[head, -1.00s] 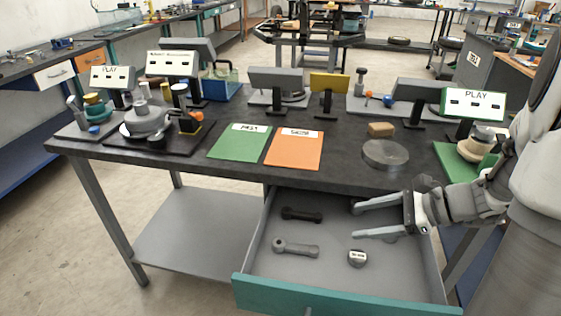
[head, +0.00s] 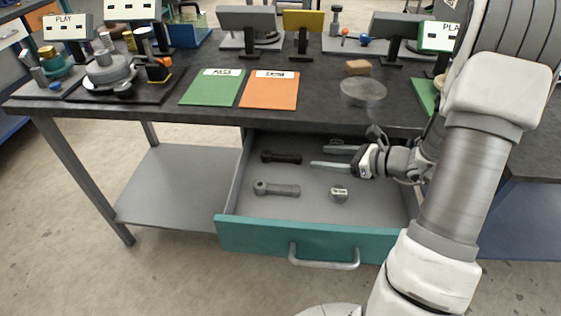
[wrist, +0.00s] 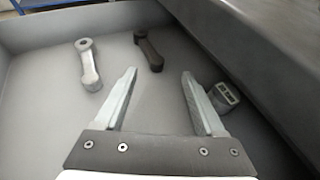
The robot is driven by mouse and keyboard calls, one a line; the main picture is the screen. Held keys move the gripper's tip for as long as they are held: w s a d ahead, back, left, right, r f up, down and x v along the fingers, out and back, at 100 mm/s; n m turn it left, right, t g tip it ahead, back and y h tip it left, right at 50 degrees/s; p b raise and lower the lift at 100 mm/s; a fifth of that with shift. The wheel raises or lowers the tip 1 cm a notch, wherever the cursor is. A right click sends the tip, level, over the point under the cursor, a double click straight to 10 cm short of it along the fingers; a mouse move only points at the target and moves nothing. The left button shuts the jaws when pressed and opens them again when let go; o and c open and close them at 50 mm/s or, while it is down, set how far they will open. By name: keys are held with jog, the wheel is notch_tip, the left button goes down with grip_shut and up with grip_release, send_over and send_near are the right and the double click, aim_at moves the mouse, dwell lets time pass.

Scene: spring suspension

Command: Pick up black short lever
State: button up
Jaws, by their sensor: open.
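The black short lever (head: 281,157) lies at the back left of the open drawer in the head view. It also shows in the wrist view (wrist: 149,51), ahead of the fingertips and between their directions. My gripper (head: 318,157) is open and empty, over the drawer to the right of the black lever, with its fingers pointing left. In the wrist view my gripper (wrist: 160,74) has both fingers spread, apart from the lever.
A longer grey lever (head: 276,188) lies in front of the black one. A small grey block (head: 339,194) with a light label lies to the right. The drawer (head: 300,240) has walls around these, and the tabletop (head: 200,118) overhangs its back.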

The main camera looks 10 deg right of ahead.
aim_at(301, 158)
jog(key=shift+x, duration=0.9)
jog(key=x, duration=0.1)
jog(key=b+x, duration=0.1)
jog(key=x, duration=0.1)
jog(key=b+x, duration=0.1)
jog(key=shift+s+a+f, duration=0.1)
jog(key=shift+a+f, duration=0.3)
jog(key=shift+f, duration=0.1)
jog(key=shift+w+a, duration=0.15)
jog(key=shift+w, duration=0.05)
jog(key=shift+c, duration=0.4)
grip_shut()
